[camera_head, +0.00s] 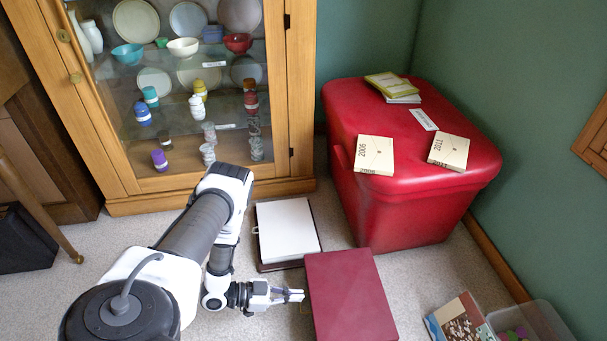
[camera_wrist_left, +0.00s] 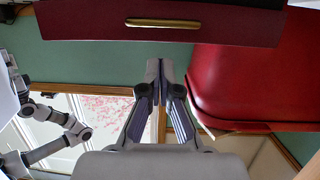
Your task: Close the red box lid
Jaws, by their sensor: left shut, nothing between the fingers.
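A dark red flat panel (camera_head: 350,295) lies at the lower middle of the head view, right in front of the white-lined open tray or case (camera_head: 288,230). I cannot tell whether the two are joined. In the left wrist view a dark red slab with a gold handle (camera_wrist_left: 163,23) spans the top. My left gripper (camera_head: 303,296) is shut and empty, its tips close to the panel's left edge; contact cannot be told. Its closed fingers also show in the wrist view (camera_wrist_left: 160,70). A large red ottoman chest (camera_head: 400,210) stands behind, its top down. My right gripper is not in view.
Books (camera_head: 375,155) lie on the ottoman. A glass-fronted cabinet (camera_head: 215,180) stands behind my left arm. A clear bin (camera_head: 530,322) and a picture-covered box or book (camera_head: 460,318) are at the lower right. Bare carpet (camera_head: 430,275) lies between the panel and bin.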

